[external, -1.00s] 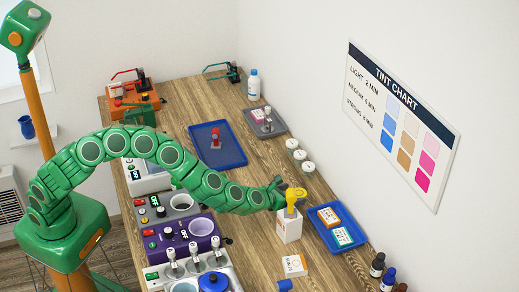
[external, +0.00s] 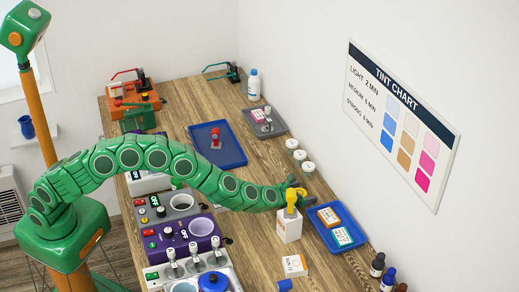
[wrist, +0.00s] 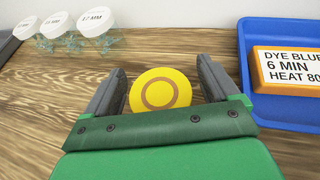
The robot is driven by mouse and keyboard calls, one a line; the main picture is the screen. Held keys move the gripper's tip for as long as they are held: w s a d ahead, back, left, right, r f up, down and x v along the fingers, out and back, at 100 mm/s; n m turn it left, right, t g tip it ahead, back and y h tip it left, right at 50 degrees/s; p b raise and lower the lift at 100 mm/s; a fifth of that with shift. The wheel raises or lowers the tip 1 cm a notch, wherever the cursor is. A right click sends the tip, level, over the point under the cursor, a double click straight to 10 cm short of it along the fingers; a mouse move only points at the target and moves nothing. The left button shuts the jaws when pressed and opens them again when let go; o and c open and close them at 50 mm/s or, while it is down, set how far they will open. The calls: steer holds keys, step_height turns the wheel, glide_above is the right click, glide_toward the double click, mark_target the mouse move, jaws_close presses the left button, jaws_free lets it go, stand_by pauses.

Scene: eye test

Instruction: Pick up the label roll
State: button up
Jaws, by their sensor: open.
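A yellow round piece with a tan ring on its face (wrist: 153,92) shows between my fingers in the wrist view. In the external view a yellow piece (external: 291,199) stands on a white box with orange print (external: 289,228). I cannot tell for sure whether this yellow piece is the label roll, and no other thing is clearly one. My gripper (external: 291,184) is at the top of the yellow piece. In the wrist view my gripper (wrist: 160,70) is open, one dark finger on each side of the disc. Contact cannot be made out.
A blue tray (external: 357,242) with an orange dye box (wrist: 290,72) and another box lies close on the right. Several white-lidded jars (external: 308,167) stand behind. A white card (external: 294,266) lies in front. Machines (external: 183,235) line the table's left side.

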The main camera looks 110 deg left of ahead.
mark_target(303, 191)
steer(key=shift+a, duration=0.1)
steer(key=c, duration=1.1)
steer(key=shift+r, duration=0.15)
step_height(303, 191, up, 3)
steer(key=shift+r, duration=0.15)
steer(key=shift+s+d+r, duration=0.3)
steer(key=shift+s+r, duration=0.05)
steer(key=shift+s, duration=0.05)
steer(key=shift+s+d+r, duration=1.1)
steer(key=shift+s+r, duration=0.35)
steer(key=shift+s, duration=0.4)
steer(key=shift+s+d+r, duration=1.1)
steer(key=shift+s+r, duration=0.4)
steer(key=shift+s, duration=0.3)
steer(key=shift+s+d+r, duration=1.1)
steer(key=shift+s+r, duration=0.35)
steer(key=shift+s, duration=0.4)
